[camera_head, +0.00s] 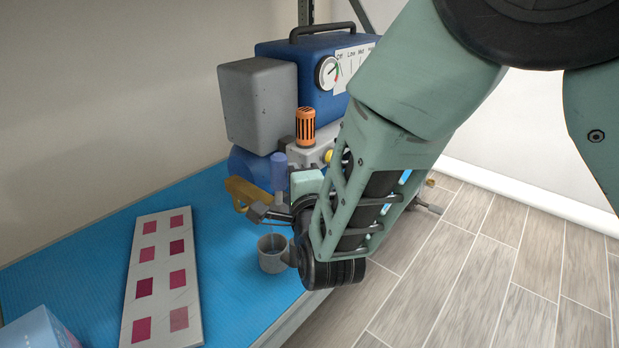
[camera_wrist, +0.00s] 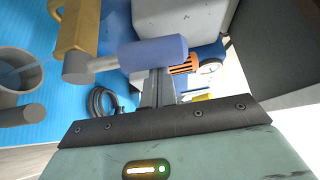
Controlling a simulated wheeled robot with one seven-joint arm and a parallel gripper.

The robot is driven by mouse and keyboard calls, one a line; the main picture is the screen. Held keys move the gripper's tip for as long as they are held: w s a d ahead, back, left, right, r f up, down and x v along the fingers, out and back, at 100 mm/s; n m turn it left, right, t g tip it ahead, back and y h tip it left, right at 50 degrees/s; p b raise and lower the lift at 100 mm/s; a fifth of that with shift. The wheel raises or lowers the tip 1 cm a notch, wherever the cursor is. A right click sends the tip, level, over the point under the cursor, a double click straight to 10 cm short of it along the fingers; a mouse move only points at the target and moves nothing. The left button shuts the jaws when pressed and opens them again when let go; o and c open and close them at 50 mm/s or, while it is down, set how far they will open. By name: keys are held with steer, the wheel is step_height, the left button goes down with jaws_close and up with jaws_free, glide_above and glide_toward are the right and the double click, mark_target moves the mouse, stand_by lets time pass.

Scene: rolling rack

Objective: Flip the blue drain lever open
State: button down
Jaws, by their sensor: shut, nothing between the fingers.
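The blue drain lever (camera_head: 279,170) stands upright on a grey valve at the front of the compressor. In the wrist view the lever (camera_wrist: 153,53) lies across the picture, its grey pivot end at left. My gripper (camera_wrist: 158,76) is shut and empty, its fingertips right at the lever's side. I cannot tell whether they touch it. In the head view the pale green hand is just right of the lever, and the fingertips are hidden. A grey cup (camera_head: 272,253) stands below the valve, and a thin pale blue stream shows above it.
The blue compressor (camera_head: 305,65) has a grey box, a gauge and an orange cap (camera_head: 305,127). An ochre bracket (camera_head: 240,192) is beside the lever. A white panel with red squares (camera_head: 160,280) lies on the blue mat (camera_head: 230,315). A dark hose (camera_wrist: 100,103) is near my fingers.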

mark_target(274, 174)
steer(key=s+a+n+b, duration=0.1)
steer(key=s+n+t+y+b, duration=0.1)
steer(key=n, duration=0.1)
steer(key=s+a+n+t+b, duration=0.1)
steer(key=shift+s+a+f+n+b, duration=0.15)
steer(key=shift+a+f+n+b, duration=0.1)
steer(key=shift+a+n+b, duration=0.15)
steer(key=shift+s+a+f+b, duration=0.25)
steer(key=shift+s+a+b, duration=0.25)
steer(key=shift+s, duration=0.25)
